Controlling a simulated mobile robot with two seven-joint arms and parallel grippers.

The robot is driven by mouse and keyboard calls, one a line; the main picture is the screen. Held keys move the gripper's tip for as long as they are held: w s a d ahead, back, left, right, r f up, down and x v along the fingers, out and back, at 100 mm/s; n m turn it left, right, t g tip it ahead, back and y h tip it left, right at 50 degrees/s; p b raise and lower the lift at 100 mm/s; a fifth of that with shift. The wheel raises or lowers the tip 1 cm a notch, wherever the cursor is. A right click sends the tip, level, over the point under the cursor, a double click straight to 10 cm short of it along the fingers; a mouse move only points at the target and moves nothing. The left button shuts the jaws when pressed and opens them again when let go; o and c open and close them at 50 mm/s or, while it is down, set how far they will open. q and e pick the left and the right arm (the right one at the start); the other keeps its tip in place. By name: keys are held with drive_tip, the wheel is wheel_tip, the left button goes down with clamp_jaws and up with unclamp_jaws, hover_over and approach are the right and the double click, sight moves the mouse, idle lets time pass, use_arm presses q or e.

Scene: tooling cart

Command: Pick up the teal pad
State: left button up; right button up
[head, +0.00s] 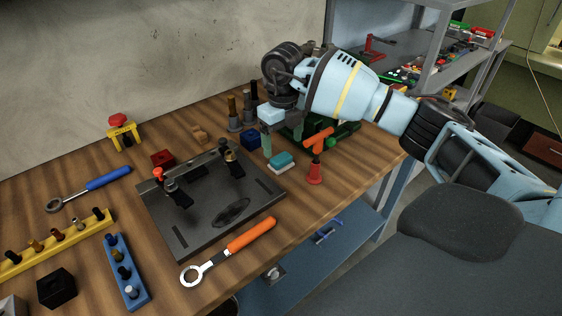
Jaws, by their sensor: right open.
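The teal pad (281,160) is a small block with a teal top and a pale lower layer. It lies on the wooden workbench (330,185), just right of the dark metal plate. My right arm reaches in from the right, and its right gripper (279,143) points down just above and behind the pad. The gripper is open, and one pale green finger shows left of the pad; the other finger is hard to make out. The pad looks apart from the fingers and free on the bench. My left gripper is out of view.
A red cone-shaped piece (315,173) and an orange-handled tool (318,138) stand close right of the pad. A dark blue block (250,138) is behind it. The dark fixture plate (185,225) with clamps lies left; an orange-handled wrench (230,252) lies in front.

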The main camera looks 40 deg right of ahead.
sight(283, 159)
drive_tip(key=shift+w+d+f, duration=0.1)
drive_tip(key=shift+w+f, duration=0.05)
drive_tip(key=shift+f, duration=2.8)
drive_tip(key=c, duration=1.1)
drive_tip(key=shift+o, duration=0.2)
drive_tip(key=shift+r, duration=0.15)
drive_tip(key=shift+r, duration=0.6)
wheel_tip(283, 159, up, 2)
drive_tip(key=shift+r, duration=0.15)
drive_tip(key=s+a, duration=0.3)
drive_tip(key=a, duration=0.1)
drive_tip(key=s+a+r, duration=0.1)
drive_tip(key=s+a, duration=0.6)
drive_tip(key=a, duration=0.1)
drive_tip(key=shift+s+a+r, duration=0.15)
